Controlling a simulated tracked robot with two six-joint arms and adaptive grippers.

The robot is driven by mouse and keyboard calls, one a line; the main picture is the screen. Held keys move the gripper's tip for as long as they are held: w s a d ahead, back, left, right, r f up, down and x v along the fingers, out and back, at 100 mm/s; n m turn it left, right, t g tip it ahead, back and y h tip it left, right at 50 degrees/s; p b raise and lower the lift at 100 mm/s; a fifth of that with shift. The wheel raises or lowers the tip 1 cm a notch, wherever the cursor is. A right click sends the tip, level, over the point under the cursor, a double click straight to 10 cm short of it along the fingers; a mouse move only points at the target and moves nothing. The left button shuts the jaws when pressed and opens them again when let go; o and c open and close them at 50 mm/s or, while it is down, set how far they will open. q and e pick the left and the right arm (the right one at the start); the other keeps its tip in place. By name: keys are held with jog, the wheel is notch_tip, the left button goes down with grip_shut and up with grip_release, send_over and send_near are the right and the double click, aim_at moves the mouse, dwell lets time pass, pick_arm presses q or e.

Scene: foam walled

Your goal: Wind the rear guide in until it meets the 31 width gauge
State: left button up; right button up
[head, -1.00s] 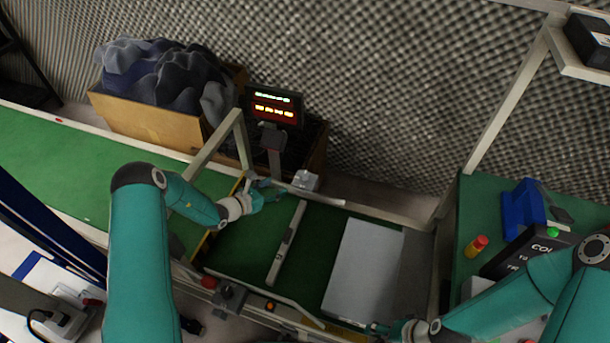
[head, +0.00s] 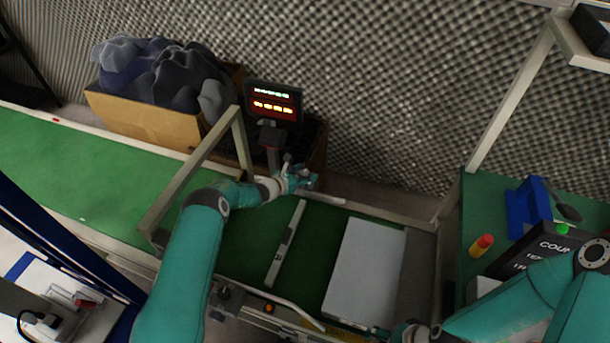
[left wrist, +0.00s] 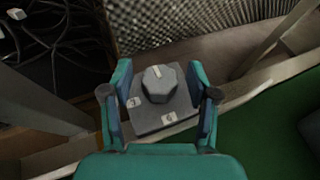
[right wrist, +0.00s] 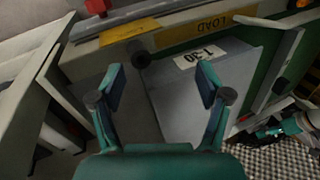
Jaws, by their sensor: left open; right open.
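A grey faceted knob (left wrist: 159,84) with a pale pointer mark sits on a grey block at the belt's rear edge. My left gripper (head: 300,178) is over it, its open fingers on either side of the knob. The rear guide (head: 328,199) looks like the pale rail beside that gripper, partly hidden. A narrow grey bar (head: 285,245), probably the width gauge, lies across the green belt; its marking is unreadable and I cannot tell whether it touches the rail. My right gripper (right wrist: 160,82) is open and empty near a grey box (head: 366,272) labelled like T-30.
A display (head: 273,103) stands on a post behind the belt, close to my left gripper. A frame post (head: 190,172) rises beside my left arm. A carton of dark cloth (head: 148,122) is at the back left. A green side table (head: 484,211) is at the right.

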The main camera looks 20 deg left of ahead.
pick_arm(q)
jog(key=shift+w, duration=0.2)
grip_shut()
jog(key=shift+d+r+p, duration=0.1)
jog(key=shift+p, duration=0.25)
pick_arm(e)
jog(key=shift+r, duration=0.3)
pick_arm(q)
jog(key=n+y+p, duration=0.1)
jog(key=p, duration=0.2)
jog(key=n+t+y+p, duration=0.1)
jog(key=y+p, duration=0.1)
jog(key=p, duration=0.1)
jog(key=n+y+p, duration=0.1)
jog(key=n+p, duration=0.1)
jog(key=p, duration=0.1)
jog(key=shift+r+y, duration=0.25)
jog(key=shift+y, duration=0.15)
jog(key=shift+f+n+y, duration=0.25)
jog(key=shift+n+y, duration=0.05)
jog(key=shift+f, duration=0.1)
pick_arm(e)
notch_tip(320, 180, up, 9)
jog(key=shift+r, duration=0.1)
